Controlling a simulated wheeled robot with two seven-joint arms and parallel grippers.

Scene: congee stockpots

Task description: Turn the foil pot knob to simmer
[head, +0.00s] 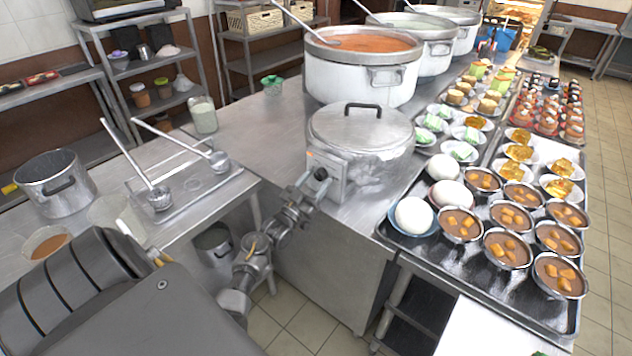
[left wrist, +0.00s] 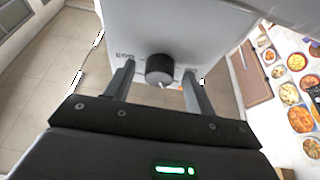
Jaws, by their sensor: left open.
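The foil pot (head: 362,130) is a lidded, silver pot on the steel counter. A white control box (head: 325,173) on its front carries a round black knob (head: 320,174). In the left wrist view the knob (left wrist: 159,68) faces me, with a short white mark at its lower edge. The word "boil" is printed left of it; lettering to the right is too small to read. My left gripper (head: 304,187) is open, its fingers (left wrist: 159,76) on either side of the knob with gaps visible. I cannot tell how deep they reach. My right gripper is out of view.
A large pot of orange soup (head: 362,70) stands behind the foil pot. A tray (head: 455,275) of bowls and white eggs lies right. Ladles rest on a steel tray (head: 195,187) at left. The floor (head: 305,325) before the counter shows free room.

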